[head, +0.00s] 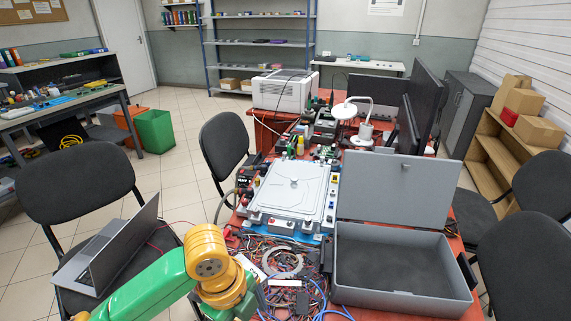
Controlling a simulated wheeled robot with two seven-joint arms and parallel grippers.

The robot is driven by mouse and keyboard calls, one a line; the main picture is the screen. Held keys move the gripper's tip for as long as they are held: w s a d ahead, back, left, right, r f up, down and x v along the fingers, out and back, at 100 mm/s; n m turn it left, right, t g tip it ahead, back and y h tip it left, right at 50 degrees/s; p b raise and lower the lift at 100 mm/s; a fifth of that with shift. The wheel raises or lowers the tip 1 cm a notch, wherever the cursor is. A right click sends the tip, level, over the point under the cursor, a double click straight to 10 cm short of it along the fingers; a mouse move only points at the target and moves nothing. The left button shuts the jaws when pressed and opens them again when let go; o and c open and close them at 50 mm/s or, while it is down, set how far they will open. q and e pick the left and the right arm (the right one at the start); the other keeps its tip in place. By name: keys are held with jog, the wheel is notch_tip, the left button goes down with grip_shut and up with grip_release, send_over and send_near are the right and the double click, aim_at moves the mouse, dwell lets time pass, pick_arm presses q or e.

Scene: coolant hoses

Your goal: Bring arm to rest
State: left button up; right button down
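My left arm, green with yellow joints, comes in at the lower left, and its yellow wrist is over the near left edge of the red table (455,262). The fingers of my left gripper do not show. My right arm and gripper are not in view. A light grey hose coil (283,263) lies among loose cables and small parts at the table's near side. A white flat-topped unit (292,187) stands behind it on a blue mat. A grey hose (222,207) curves down at the unit's left side.
An open grey case (402,300) with raised lid fills the table's right front. A laptop (105,250) rests on a chair (80,182) at left, close to my arm. Another chair (226,142) stands behind. Monitors (420,105) and a white printer (283,91) stand farther back.

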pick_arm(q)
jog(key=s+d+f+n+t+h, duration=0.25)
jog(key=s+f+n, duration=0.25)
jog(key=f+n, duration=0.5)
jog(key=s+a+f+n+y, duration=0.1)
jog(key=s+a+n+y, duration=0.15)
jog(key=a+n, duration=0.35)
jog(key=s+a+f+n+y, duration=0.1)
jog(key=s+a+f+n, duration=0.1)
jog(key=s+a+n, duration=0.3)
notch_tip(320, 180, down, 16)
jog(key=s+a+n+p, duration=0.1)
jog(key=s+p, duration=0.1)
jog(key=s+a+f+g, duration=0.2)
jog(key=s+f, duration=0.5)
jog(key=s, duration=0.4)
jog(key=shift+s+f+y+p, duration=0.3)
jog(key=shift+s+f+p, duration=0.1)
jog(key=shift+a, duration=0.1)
